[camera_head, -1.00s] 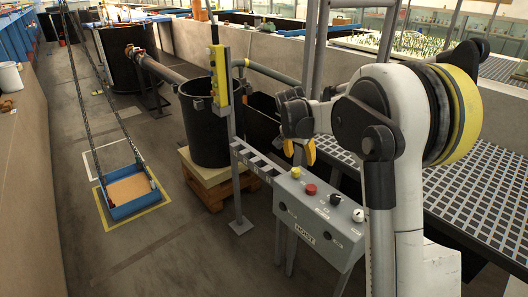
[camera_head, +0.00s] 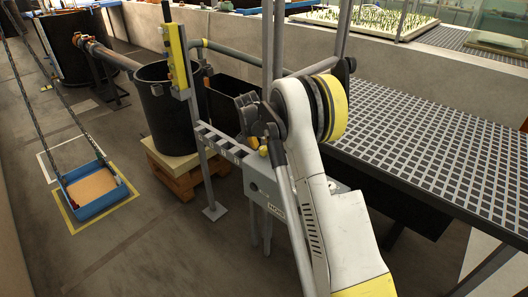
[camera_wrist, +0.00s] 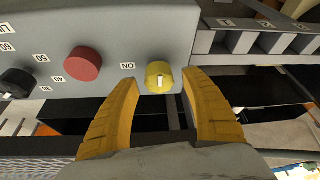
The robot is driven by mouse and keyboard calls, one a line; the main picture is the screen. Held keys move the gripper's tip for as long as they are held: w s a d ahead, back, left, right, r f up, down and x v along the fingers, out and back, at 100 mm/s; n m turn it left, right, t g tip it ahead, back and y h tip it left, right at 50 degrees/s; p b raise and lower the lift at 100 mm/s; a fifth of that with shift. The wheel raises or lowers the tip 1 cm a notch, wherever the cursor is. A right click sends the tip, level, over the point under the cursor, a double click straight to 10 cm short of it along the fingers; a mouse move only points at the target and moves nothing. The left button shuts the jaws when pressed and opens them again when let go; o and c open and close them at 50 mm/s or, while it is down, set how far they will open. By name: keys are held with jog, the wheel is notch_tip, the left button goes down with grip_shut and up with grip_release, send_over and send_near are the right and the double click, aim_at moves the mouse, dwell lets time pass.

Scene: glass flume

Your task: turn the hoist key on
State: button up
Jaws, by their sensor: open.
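The hoist key is a yellow round knob (camera_wrist: 159,76) with a pale upright bar on its face, in the wrist view. An upside-down "ON" label (camera_wrist: 128,66) is printed on the panel to its left. My gripper (camera_wrist: 161,82) is open, with one orange finger on each side of the knob. A gap shows at the left finger; whether the right finger touches the knob I cannot tell. In the head view my gripper (camera_head: 257,146) is at the left end of the grey hoist panel (camera_head: 262,187), and my arm hides much of that panel.
A red knob (camera_wrist: 84,64) and a black knob (camera_wrist: 17,83) sit left of the key on the panel. A slotted grey rack (camera_head: 222,143) adjoins the panel. A post carries a yellow control box (camera_head: 177,58). A grated table (camera_head: 415,125) stands to the right.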

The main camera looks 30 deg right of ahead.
jog(key=shift+f, duration=0.15)
jog(key=shift+c, duration=0.4)
jog(key=c, duration=1.1)
jog(key=shift+n, duration=0.4)
jog(key=n+t+y, duration=0.1)
jog(key=n, duration=0.2)
jog(key=shift+p, duration=0.4)
jog(key=n+y, duration=0.1)
jog(key=n, duration=0.1)
jog(key=n+t, duration=0.1)
jog(key=n, duration=0.2)
jog(key=shift+y+p, duration=0.3)
jog(key=shift+y, duration=0.1)
jog(key=n, duration=0.2)
jog(key=n+y, duration=0.1)
jog(key=n, duration=0.1)
jog(key=shift+n+y, duration=0.3)
jog(key=shift+a+n+y+p, duration=0.15)
jog(key=shift+n+y+p, duration=0.5)
jog(key=shift+n, duration=1.65)
jog(key=shift+y, duration=0.25)
